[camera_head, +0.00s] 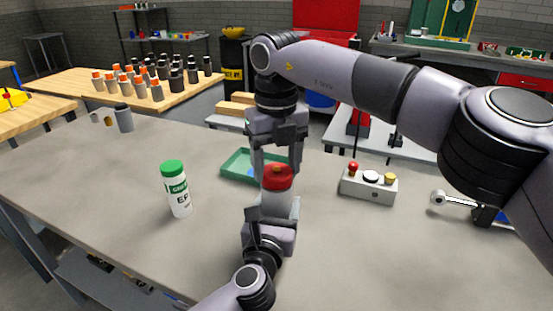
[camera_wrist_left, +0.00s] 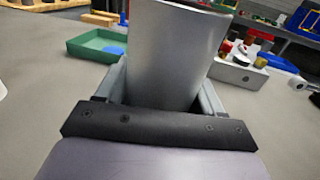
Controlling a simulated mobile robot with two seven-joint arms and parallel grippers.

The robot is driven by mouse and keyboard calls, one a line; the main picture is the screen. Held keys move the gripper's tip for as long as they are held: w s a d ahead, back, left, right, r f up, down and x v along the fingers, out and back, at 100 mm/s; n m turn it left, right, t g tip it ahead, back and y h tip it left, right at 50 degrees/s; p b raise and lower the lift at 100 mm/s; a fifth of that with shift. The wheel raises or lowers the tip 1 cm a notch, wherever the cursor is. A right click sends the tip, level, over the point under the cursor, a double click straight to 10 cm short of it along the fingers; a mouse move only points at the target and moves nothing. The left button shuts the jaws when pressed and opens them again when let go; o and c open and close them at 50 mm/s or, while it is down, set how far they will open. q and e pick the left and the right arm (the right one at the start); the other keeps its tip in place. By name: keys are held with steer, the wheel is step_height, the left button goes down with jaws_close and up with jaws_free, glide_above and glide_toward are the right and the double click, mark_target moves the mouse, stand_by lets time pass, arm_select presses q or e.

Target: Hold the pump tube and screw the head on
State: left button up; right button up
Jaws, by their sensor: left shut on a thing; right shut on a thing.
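The pump tube (camera_head: 279,208) is a light grey cylinder standing upright in the middle of the head view. My left gripper (camera_head: 272,217) is shut on it from the front. The tube (camera_wrist_left: 172,50) fills the middle of the left wrist view, between the jaws (camera_wrist_left: 160,92). The red pump head (camera_head: 277,177) is at the tube's upper end. My right gripper (camera_head: 275,158) points down from above and is shut on the head. I cannot tell whether the threads are engaged.
A green tray (camera_head: 238,165) lies behind the tube. A white bottle with a green cap (camera_head: 177,188) stands to the left. A button box (camera_head: 369,185) is to the right, with a metal tool (camera_head: 452,199) beyond it. The front left of the table is clear.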

steer(key=shift+f, duration=0.1)
steer(key=m, duration=0.6)
steer(key=shift+m, duration=0.4)
steer(key=m, duration=0.7)
steer(key=shift+m, duration=0.3)
steer(key=m, duration=0.4)
steer(key=shift+m, duration=0.4)
steer(key=m, duration=1)
